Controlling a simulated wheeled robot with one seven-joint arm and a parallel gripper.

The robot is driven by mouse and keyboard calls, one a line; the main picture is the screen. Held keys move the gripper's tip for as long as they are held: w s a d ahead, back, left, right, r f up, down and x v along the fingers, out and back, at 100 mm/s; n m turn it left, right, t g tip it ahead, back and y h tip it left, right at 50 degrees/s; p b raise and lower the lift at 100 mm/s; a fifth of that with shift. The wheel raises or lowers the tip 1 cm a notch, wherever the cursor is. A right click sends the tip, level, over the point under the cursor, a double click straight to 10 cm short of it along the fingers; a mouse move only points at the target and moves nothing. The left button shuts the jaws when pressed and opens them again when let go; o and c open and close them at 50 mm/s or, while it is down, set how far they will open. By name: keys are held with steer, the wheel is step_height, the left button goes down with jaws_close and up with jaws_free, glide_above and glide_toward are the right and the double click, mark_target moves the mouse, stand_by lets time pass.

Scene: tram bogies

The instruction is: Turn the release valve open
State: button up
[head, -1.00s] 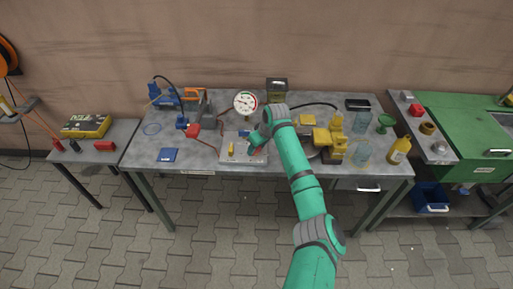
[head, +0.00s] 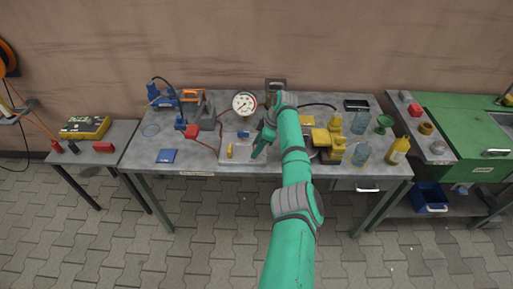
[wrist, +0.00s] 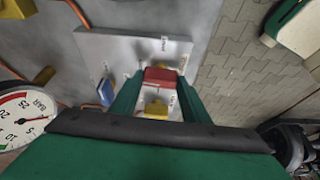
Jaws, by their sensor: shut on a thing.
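A light grey valve panel (head: 235,153) lies on the workbench, and it fills the middle of the wrist view (wrist: 108,50). It carries a red handle (wrist: 162,76), a yellow handle (wrist: 156,109) and a blue handle (wrist: 106,92). Their labels are too small to read, so I cannot tell which is the release valve. My gripper (wrist: 158,84) is shut on the red handle, with a finger at each side of it. In the head view my gripper (head: 259,150) covers the red handle. The yellow handle (head: 230,151) and blue handle (head: 243,134) stand free beside it.
A round pressure gauge (head: 244,104) stands behind the panel.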

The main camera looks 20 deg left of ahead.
steer(key=shift+n, duration=0.4)
steer(key=o, duration=1)
steer(key=shift+o, duration=0.2)
steer(key=v, duration=1.1)
steer(key=shift+w+f, duration=0.15)
steer(key=shift+w, duration=0.1)
